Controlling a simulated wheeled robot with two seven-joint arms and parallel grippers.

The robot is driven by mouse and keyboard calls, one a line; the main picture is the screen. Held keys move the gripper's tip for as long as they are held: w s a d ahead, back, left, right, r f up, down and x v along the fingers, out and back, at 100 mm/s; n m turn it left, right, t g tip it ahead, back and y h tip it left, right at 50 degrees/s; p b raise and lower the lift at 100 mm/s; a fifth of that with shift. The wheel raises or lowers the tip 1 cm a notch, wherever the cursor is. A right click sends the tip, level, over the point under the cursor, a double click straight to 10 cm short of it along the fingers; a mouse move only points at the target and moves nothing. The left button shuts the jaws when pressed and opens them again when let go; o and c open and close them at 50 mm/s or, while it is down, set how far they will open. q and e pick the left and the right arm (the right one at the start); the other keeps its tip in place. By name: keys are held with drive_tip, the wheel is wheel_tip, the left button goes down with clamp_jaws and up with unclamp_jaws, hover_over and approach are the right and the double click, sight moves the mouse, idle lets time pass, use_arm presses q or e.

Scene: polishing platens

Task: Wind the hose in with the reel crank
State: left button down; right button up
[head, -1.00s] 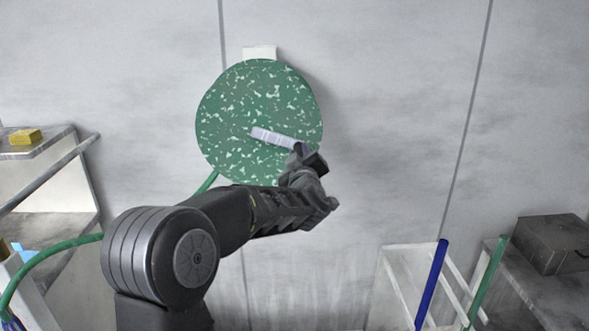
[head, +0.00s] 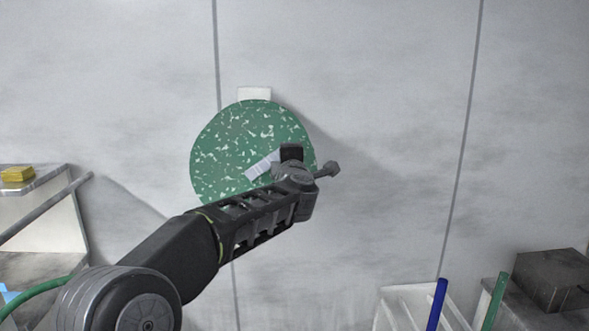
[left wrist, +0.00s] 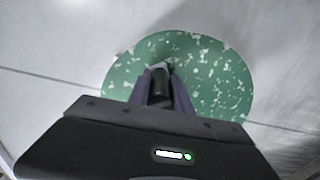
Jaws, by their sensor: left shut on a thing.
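The hose reel is a round green disc with white flecks (head: 225,150) on the wall, and it fills the middle of the left wrist view (left wrist: 215,80). Its pale grey crank arm (head: 260,166) points from near the disc's middle up and to the right. My left gripper (head: 291,155) is in front of the disc's right part, shut on the crank handle, a dark grip between the fingers in the left wrist view (left wrist: 160,84). The green hose (head: 40,291) curves at the lower left; its run to the reel is hidden behind my arm. My right gripper is out of view.
A shelf with a yellow block (head: 17,174) and a rail (head: 45,211) stand at the left. At the lower right are a white rack (head: 400,294), a blue rod (head: 437,303), a green rod (head: 494,302) and a dark box (head: 550,278). The wall right of the reel is clear.

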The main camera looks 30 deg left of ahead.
use_arm(q)
drive_tip(key=shift+s+a+r+n+b, duration=0.2)
drive_tip(key=shift+s+a+r+n, duration=0.45)
drive_tip(key=shift+n, duration=0.5)
drive_tip(key=shift+s+a+r+n+b, duration=0.15)
drive_tip(key=shift+s+a+r+n, duration=0.25)
drive_tip(key=shift+a+r+n, duration=0.55)
drive_tip(key=shift+s+a+r+n+b, duration=0.2)
drive_tip(key=shift+s+a+r+n, duration=0.35)
drive_tip(key=shift+n, duration=0.75)
drive_tip(key=c, duration=1.2)
unclamp_jaws()
drive_tip(key=shift+f, duration=0.1)
drive_tip(key=shift+o, duration=0.2)
